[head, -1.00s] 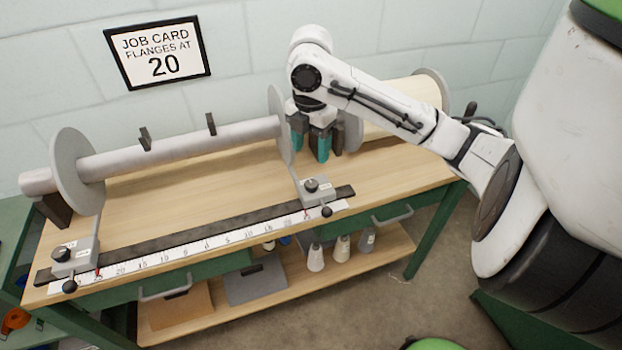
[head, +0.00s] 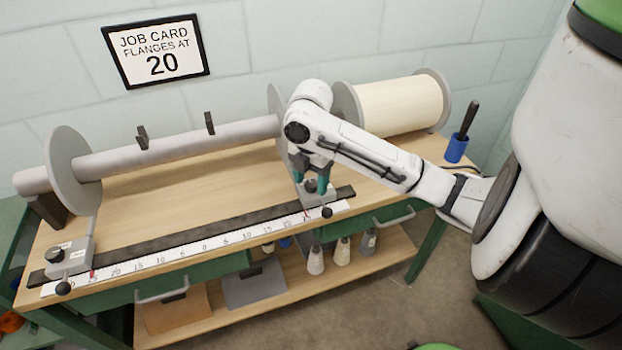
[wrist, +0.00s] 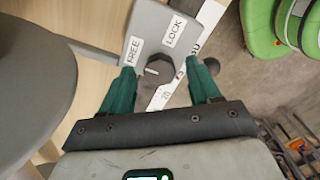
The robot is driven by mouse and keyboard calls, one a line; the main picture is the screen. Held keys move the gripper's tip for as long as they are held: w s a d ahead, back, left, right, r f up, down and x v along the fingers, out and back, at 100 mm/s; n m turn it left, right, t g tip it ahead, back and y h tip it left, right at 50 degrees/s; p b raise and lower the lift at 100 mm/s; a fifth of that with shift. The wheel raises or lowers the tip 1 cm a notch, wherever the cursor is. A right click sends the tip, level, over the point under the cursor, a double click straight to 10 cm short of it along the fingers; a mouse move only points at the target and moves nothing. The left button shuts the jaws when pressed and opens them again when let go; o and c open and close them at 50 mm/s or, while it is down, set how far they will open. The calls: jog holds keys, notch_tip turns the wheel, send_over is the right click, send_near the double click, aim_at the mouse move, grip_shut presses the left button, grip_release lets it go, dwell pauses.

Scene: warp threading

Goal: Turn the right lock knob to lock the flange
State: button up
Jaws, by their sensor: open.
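The right lock knob (head: 311,187) is a small dark knob on a grey block at the right end of the scale. In the wrist view the dark knob (wrist: 159,68) sits beside the FREE label (wrist: 134,51) and the LOCK label (wrist: 175,31). Which label it points at I cannot tell. My gripper (head: 311,178) is open above the block, its teal fingertips on either side of the knob. In the wrist view my gripper (wrist: 161,68) straddles the knob; contact is not clear. The right flange (head: 276,100) is a grey disc on the beam, partly hidden by my arm.
The ruler (head: 160,258) and dark rail run along the table front. A second black knob (head: 327,212) sits just in front of the block. The left flange (head: 72,170) and its lock block (head: 70,262) are far left. A cream roll (head: 400,106) lies behind my arm.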

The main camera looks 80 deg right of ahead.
jog(key=shift+c, duration=0.3)
jog(key=c, duration=1)
jog(key=shift+m, duration=0.4)
jog(key=m+p, duration=0.3)
jog(key=m, duration=0.1)
jog(key=shift+r+m+p, duration=0.2)
jog(key=shift+m+p, duration=0.15)
jog(key=shift+m, duration=0.05)
jog(key=m+p, duration=0.4)
jog(key=shift+w+a+p, duration=0.15)
jog(key=shift+p, duration=0.15)
jog(key=m+p, duration=0.4)
jog(key=p, duration=0.2)
jog(key=shift+m, duration=0.3)
jog(key=shift+d+f+m+p, duration=0.1)
jog(key=shift+m+p, duration=0.75)
jog(key=shift+m, duration=0.1)
jog(key=shift+d+f+m+p, duration=0.1)
jog(key=shift+m+p, duration=0.75)
jog(key=shift+m, duration=0.1)
